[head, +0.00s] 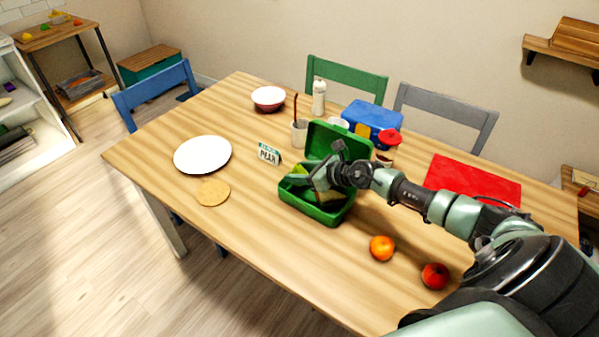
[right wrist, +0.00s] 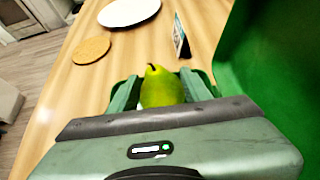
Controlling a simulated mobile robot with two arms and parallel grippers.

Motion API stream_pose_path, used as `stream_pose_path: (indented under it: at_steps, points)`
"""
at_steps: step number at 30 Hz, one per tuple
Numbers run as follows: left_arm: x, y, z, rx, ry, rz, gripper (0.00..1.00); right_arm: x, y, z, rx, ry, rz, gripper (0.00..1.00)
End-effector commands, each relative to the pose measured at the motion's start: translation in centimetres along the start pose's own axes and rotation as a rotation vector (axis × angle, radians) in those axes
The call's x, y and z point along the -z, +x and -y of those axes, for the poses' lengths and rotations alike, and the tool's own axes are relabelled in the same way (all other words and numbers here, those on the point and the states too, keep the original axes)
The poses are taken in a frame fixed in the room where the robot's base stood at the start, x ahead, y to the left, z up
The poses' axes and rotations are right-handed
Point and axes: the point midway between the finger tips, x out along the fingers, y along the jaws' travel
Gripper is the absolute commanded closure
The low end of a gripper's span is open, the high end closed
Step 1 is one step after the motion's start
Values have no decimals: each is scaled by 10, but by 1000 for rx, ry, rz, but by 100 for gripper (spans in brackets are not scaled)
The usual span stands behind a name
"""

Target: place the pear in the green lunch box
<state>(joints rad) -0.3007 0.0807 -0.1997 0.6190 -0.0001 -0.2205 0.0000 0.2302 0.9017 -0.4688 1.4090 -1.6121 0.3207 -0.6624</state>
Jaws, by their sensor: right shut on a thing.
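The green lunch box (head: 313,211) stands on the table with its lid (head: 322,138) raised at the back. My right gripper (head: 303,176) is over the left part of the open box. It is shut on the pear, a yellow-green fruit that shows between the fingers in the right wrist view (right wrist: 161,86). The lid fills the right side of that view. Whether the pear touches the box floor is hidden. Something yellow and dark shows inside the box below the gripper; I cannot tell what it is. My left gripper is not in view.
An orange (head: 382,248) and a red apple (head: 435,276) lie right of the box. A white plate (head: 203,154), round mat (head: 213,192) and small sign (head: 269,153) are to the left. A blue box (head: 371,120), red-topped jar (head: 387,143) and cup (head: 299,134) stand behind.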

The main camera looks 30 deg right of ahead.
Motion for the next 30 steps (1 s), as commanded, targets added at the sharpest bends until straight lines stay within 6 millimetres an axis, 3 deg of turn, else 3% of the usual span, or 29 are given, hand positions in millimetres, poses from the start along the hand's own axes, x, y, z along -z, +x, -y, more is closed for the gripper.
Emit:
stream_pose_path:
  at_steps: [13, 14, 15, 16, 25, 30]
  points:
    - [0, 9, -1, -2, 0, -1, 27, 9, 5, 0, 0, 0, 1, 94]
    - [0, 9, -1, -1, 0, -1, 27, 10, 5, 0, 0, 0, 0, 44]
    - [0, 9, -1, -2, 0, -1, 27, 10, 5, 0, 0, 0, 0, 32]
    - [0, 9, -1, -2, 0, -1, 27, 10, 5, 0, 0, 0, 0, 30]
    - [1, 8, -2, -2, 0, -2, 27, 8, 5, 0, 0, 0, 0, 30]
    - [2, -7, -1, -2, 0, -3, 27, -7, -4, 0, 0, 0, 0, 30]
